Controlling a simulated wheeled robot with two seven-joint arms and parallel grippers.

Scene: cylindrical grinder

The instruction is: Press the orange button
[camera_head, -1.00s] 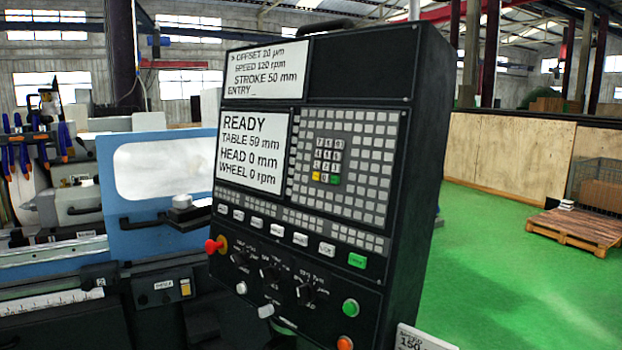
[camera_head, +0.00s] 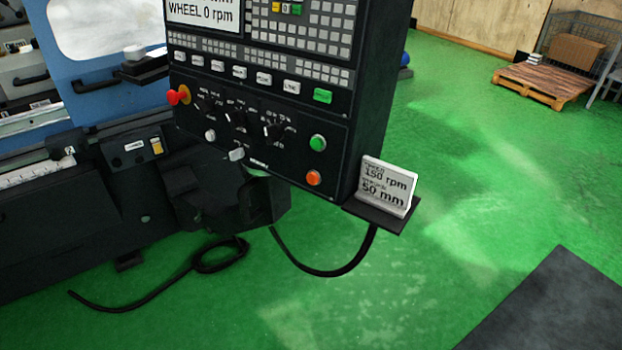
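The orange button (camera_head: 313,178) is a round button at the lower right of the black control panel (camera_head: 345,110). It sits just below a round green button (camera_head: 317,143). Its face is unobstructed in the head view. A red knob (camera_head: 178,96) sticks out at the panel's left edge, and several dark rotary knobs lie between. Neither of my grippers shows in the head view.
A small shelf (camera_head: 378,214) with a white card (camera_head: 388,186) reading 150 rpm and 50 mm juts out right of the button. A black cable (camera_head: 335,272) hangs below. The blue machine door (camera_head: 95,80) is left. Green floor at right is mostly clear, with a dark mat (camera_head: 560,305).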

